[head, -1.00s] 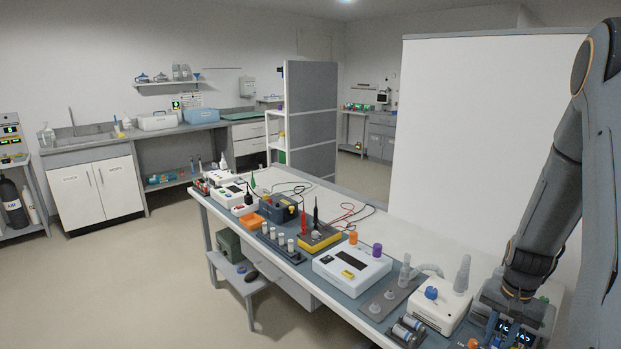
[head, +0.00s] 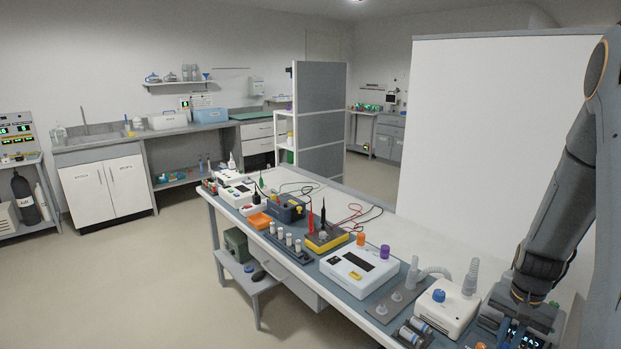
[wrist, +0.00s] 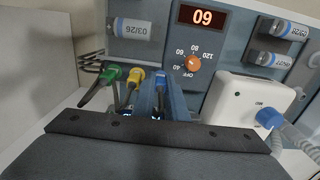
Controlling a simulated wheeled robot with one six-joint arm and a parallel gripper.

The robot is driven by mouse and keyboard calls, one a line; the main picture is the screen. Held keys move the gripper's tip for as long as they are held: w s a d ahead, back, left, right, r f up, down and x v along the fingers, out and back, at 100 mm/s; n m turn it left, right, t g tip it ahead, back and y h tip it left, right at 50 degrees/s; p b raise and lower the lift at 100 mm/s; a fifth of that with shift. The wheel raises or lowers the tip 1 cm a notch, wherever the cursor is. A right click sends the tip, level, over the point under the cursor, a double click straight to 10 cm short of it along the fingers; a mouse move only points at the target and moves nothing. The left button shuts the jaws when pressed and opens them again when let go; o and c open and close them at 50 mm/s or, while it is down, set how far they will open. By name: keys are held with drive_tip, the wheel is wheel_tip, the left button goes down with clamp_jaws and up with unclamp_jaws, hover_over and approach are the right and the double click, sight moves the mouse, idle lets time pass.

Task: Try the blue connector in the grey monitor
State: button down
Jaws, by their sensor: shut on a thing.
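The blue connector (wrist: 160,80) is upright between the two fingers of my gripper (wrist: 161,92) in the wrist view, and the gripper is shut on it. A green connector (wrist: 108,75) and a yellow connector (wrist: 134,78), both with dark cables, stand just left of it. The grey monitor (head: 514,336), with lit digits, is at the bottom right of the head view, with my gripper (head: 527,297) over it. In the wrist view my gripper body hides most of the monitor. I cannot tell whether the blue connector's tip is inside a socket.
A panel with an orange knob (wrist: 193,64) and several labelled cylinders lie beyond the connectors. In the head view, a white device (head: 360,270) and other instruments fill the bench.

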sight(507, 341)
drive_tip(key=shift+r, duration=0.15)
drive_tip(key=shift+r+p, duration=1.75)
drive_tip(key=shift+r, duration=0.65)
drive_tip(key=shift+a, duration=0.1)
